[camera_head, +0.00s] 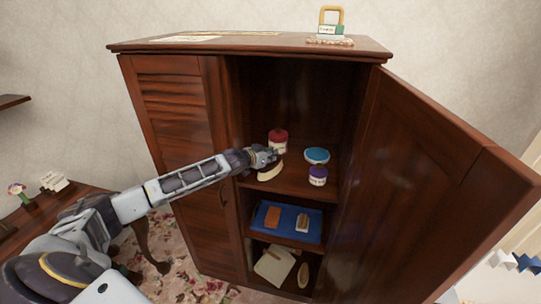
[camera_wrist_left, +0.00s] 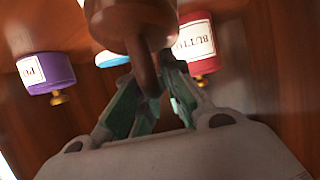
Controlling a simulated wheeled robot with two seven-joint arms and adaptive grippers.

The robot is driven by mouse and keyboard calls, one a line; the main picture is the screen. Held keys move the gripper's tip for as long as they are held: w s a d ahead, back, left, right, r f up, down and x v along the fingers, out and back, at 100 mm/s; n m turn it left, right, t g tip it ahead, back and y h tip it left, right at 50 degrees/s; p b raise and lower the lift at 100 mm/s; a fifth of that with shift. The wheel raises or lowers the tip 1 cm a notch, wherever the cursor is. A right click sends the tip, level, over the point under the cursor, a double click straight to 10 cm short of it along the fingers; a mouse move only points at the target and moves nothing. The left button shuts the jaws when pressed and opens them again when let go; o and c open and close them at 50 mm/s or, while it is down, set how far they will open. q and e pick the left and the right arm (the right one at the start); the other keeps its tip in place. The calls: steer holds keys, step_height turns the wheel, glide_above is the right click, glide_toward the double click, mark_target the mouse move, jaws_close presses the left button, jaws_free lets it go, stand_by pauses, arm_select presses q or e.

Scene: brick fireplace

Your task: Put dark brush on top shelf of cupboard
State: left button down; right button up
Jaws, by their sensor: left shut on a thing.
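The cupboard (camera_head: 185,100) stands with its right door open. My left gripper (camera_head: 264,157) reaches in at the top shelf (camera_head: 290,185) and is shut on the dark brush. In the head view the brush (camera_head: 270,172) shows its pale bristle end just under the fingers, at the shelf's left front; I cannot tell whether it touches the shelf. In the left wrist view, the fingers (camera_wrist_left: 150,105) pinch the brown handle of the brush (camera_wrist_left: 140,25). My right gripper is not in view.
The top shelf also holds a red jar (camera_head: 278,137) behind the gripper, a blue-lidded jar (camera_head: 317,155) and a purple jar (camera_head: 318,175). A blue tray (camera_head: 285,232) with brushes is one shelf down. The open door (camera_head: 420,180) bounds the right side.

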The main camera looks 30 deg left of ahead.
arm_select(q)
steer(key=c, duration=1.5)
jaws_free()
steer(key=shift+r, duration=0.1)
steer(key=shift+s, duration=0.1)
